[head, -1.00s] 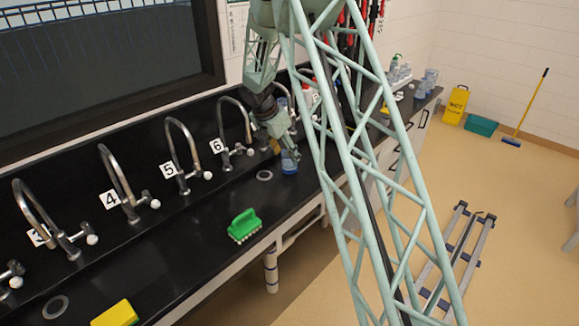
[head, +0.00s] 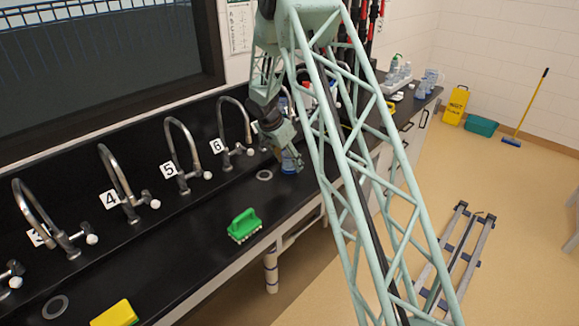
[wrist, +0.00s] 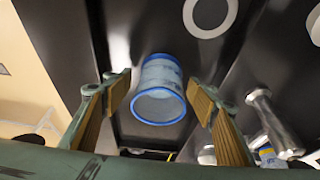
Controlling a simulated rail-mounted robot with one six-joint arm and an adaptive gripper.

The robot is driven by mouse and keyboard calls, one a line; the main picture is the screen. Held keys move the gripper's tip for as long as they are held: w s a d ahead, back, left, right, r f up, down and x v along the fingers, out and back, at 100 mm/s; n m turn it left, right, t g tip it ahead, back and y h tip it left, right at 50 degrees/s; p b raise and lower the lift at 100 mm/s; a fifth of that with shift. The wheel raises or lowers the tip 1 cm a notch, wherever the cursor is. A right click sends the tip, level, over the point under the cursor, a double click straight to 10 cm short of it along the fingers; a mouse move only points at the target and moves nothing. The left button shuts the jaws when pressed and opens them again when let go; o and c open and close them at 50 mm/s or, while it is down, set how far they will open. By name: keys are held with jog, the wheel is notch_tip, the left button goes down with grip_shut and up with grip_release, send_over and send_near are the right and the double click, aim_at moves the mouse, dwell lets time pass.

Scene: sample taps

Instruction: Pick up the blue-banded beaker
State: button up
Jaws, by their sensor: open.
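The blue-banded beaker (wrist: 160,88) is a clear cylinder with a blue rim. In the wrist view it lies between my gripper's two wood-toned finger pads, with a dark gap on each side. My gripper (wrist: 160,95) is open around it and does not visibly touch it. In the head view the beaker (head: 291,164) stands on the black counter (head: 205,215). My gripper (head: 292,148) is right above it there and hides its upper part.
Numbered curved taps (head: 183,150) line the back of the counter. A green brush (head: 243,225) and a yellow sponge (head: 115,313) lie toward the front left. A round drain (head: 264,175) is left of the beaker. Bottles (head: 400,72) stand at the far end.

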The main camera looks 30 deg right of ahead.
jog(key=shift+w+d+f, duration=0.1)
jog(key=shift+d+f, duration=0.05)
jog(key=shift+f, duration=0.25)
jog(key=shift+c, duration=0.3)
jog(key=c, duration=1)
jog(key=shift+s+r, duration=0.25)
jog(key=shift+s+r, duration=0.4)
jog(key=shift+r, duration=0.05)
jog(key=shift+s+a+r, duration=0.25)
jog(key=shift+s+r, duration=0.15)
jog(key=shift+s, duration=0.25)
jog(key=shift+s+a+r+b, duration=0.3)
jog(key=shift+s+r, duration=0.65)
jog(key=shift+s, duration=0.9)
jog(key=shift+s+a+r+b, duration=0.15)
jog(key=shift+s+a+r, duration=0.15)
jog(key=shift+s+r, duration=1.1)
jog(key=shift+s+a+r+b, duration=0.3)
jog(key=shift+s+r, duration=0.2)
jog(key=shift+s, duration=1.75)
jog(key=shift+s, duration=0.15)
